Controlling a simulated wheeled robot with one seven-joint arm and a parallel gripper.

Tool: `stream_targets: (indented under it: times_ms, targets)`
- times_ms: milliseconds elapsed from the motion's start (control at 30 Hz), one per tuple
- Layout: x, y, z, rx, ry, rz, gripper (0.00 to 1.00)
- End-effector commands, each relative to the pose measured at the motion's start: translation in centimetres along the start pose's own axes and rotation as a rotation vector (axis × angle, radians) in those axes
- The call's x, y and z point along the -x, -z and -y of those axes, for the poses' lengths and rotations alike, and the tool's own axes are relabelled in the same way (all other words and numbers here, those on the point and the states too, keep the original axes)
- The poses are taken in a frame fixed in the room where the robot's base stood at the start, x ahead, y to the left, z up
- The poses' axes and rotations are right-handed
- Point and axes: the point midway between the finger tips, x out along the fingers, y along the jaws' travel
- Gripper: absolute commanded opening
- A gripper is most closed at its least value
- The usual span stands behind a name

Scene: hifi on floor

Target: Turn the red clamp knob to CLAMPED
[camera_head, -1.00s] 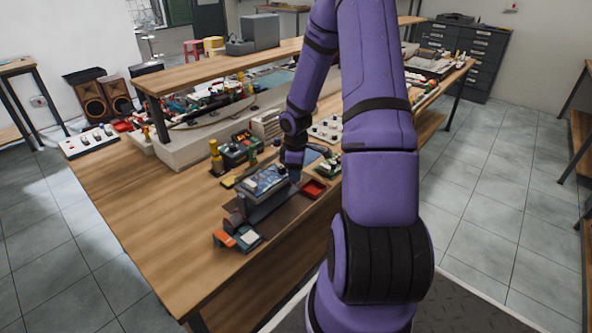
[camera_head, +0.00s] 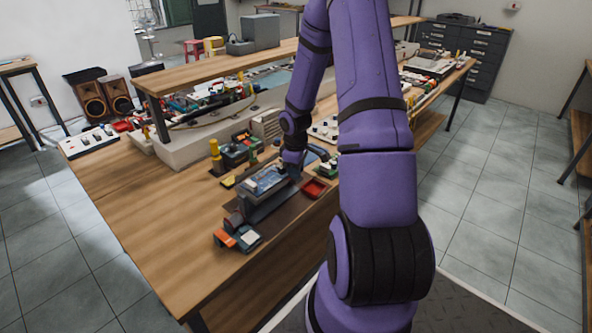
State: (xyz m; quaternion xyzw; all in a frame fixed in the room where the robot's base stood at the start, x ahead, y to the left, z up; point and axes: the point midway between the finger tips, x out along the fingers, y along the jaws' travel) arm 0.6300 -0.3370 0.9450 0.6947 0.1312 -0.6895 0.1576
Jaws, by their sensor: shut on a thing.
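A grey fixture (camera_head: 247,198) with a blue circuit board (camera_head: 268,181) on it stands on a dark mat on the wooden bench. My gripper (camera_head: 289,175) points down at the far right end of this fixture. Its fingers are small and dark here, shut on what is at that end, where the red clamp knob appears to be. The knob itself is hidden by my gripper, so its angle and any CLAMPED marking cannot be read.
A red tray (camera_head: 315,188) lies just right of my gripper. An orange and grey item (camera_head: 238,238) sits at the near end of the mat. Yellow posts and devices (camera_head: 236,152) stand behind the fixture. The bench's left front (camera_head: 150,220) is clear.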

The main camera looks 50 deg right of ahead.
Motion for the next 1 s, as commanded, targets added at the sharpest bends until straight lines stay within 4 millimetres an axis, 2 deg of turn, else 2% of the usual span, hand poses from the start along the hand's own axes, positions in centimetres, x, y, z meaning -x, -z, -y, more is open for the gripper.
stream_targets:
  times_ms: [1000]
  targets:
    - [0.01,0.08,-0.08,-0.958,-0.001,0.037,0.02]
